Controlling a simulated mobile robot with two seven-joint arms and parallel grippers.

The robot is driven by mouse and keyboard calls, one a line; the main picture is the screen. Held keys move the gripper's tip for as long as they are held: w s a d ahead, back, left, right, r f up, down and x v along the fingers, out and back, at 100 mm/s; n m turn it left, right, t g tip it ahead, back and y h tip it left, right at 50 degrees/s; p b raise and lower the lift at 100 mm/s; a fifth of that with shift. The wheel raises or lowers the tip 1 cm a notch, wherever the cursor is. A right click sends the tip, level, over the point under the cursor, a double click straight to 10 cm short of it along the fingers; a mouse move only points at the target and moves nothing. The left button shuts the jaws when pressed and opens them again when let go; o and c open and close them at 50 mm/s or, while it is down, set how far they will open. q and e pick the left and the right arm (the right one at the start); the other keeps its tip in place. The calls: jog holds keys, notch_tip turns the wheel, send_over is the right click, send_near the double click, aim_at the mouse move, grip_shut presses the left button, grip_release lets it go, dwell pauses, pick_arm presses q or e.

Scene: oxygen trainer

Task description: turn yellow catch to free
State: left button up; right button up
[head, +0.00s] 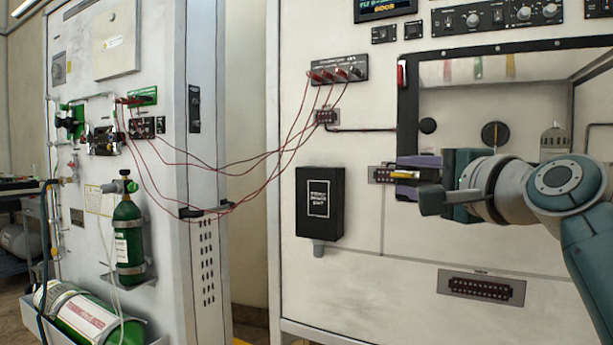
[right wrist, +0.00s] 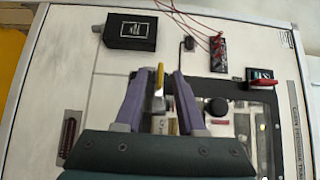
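The yellow catch (head: 429,176) is a small yellow bar at the left edge of the glazed panel door in the head view. In the right wrist view the yellow catch (right wrist: 159,78) points away from the gripper and lies between its two purple fingers. My right gripper (head: 408,175) reaches in from the right, at the catch. In the right wrist view my right gripper (right wrist: 162,74) is open, with one finger on each side of the catch and gaps showing. The gripper partly hides the catch's mount in the head view. My left gripper is in neither view.
A black box (head: 320,202) is mounted on the white panel left of the gripper. Red cables (head: 240,170) hang between this panel and the left cabinet (head: 160,60). A red-marked handle (head: 402,75) sits above on the door frame. The panel below the gripper is mostly clear.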

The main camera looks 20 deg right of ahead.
jog(key=shift+c, duration=0.3)
grip_shut()
dwell(0.3)
